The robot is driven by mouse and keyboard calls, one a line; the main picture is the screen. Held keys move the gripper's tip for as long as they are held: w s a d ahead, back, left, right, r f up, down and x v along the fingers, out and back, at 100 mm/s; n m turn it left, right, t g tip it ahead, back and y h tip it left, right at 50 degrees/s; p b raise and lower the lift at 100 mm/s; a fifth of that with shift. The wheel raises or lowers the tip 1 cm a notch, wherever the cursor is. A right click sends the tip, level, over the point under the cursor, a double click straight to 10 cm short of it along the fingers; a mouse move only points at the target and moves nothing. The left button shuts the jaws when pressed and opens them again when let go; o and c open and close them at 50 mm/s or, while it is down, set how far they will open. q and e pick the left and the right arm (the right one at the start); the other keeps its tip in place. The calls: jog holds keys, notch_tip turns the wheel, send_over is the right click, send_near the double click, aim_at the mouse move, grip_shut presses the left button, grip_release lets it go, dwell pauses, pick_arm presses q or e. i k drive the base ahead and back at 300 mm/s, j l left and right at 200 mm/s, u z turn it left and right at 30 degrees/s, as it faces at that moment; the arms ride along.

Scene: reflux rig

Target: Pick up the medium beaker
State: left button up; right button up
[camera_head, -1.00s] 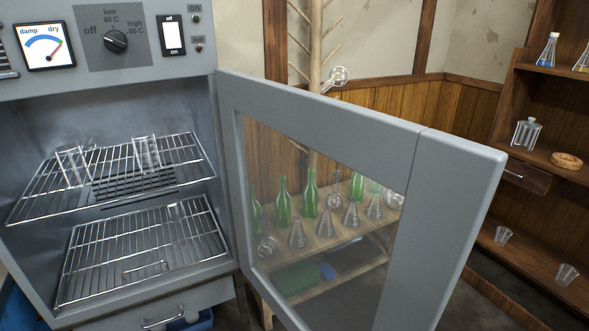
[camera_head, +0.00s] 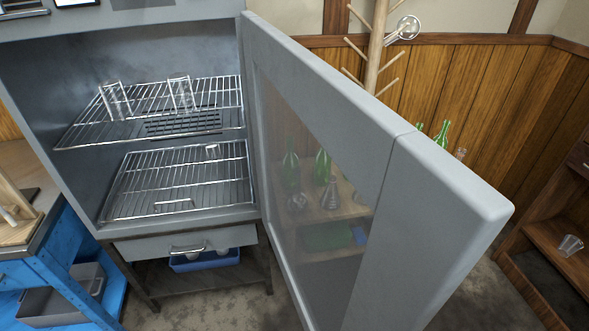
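Two clear glass vessels, which look like beakers, stand on the upper wire rack (camera_head: 75,137) inside the open grey cabinet. The left vessel (camera_head: 115,101) and the right vessel (camera_head: 181,94) stand apart and look close in size. Another clear glass (camera_head: 570,245) sits on a wooden shelf at the far right. I cannot tell which of these is the medium beaker. Neither of my grippers is in view.
The cabinet door (camera_head: 440,200) is swung open and fills the middle right. Green bottles and flasks show through its window. The lower wire rack (camera_head: 180,180) looks mostly bare. A blue bench (camera_head: 60,260) stands at the left. A coat stand (camera_head: 376,55) is behind the door.

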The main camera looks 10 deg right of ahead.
aim_at(113, 94)
jog(key=l+u, duration=0.35)
jog(key=l, duration=0.25)
jog(key=l+u, duration=0.35)
jog(key=l, duration=0.2)
jog(key=k+l+u, duration=0.15)
jog(key=l+u, duration=0.2)
jog(key=l, duration=0.2)
